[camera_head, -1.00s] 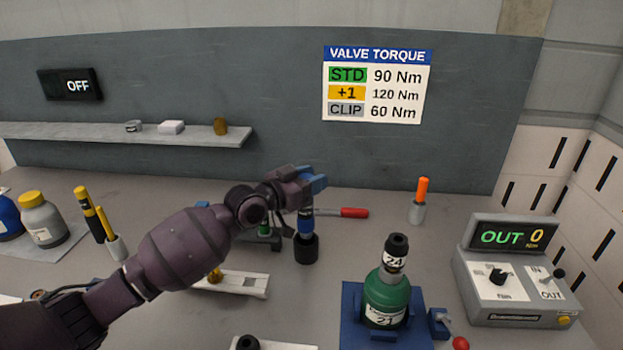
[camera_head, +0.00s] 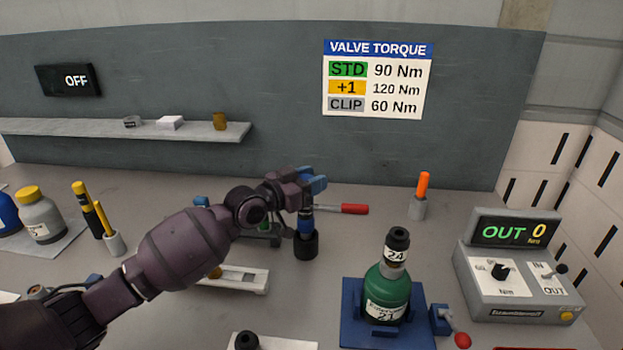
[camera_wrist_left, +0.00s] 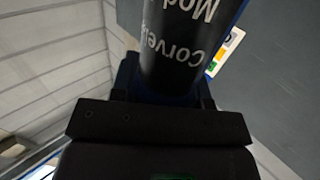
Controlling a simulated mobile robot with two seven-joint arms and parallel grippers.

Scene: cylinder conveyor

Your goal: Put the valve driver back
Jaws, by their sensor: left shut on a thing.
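My left gripper (camera_head: 311,187) is shut on the valve driver (camera_head: 306,224), a blue and black tool with a wide black socket at its lower end. The driver hangs upright, socket down, over the middle of the table; I cannot tell whether the socket touches the tabletop. In the left wrist view the driver's dark, lettered body (camera_wrist_left: 180,45) rises between the jaws. A green cylinder (camera_head: 387,295) with a black-topped valve (camera_head: 397,246) stands upright in a blue holder (camera_head: 352,328), to the right of the driver. My right gripper is out of view.
A red-handled tool (camera_head: 352,209) lies behind the driver. A white tray (camera_head: 245,280) is at its front left. An orange-topped stick stands in a grey cup (camera_head: 417,208). A control box (camera_head: 520,290) reading OUT 0 is at right. Grey cylinder (camera_head: 40,218) at far left.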

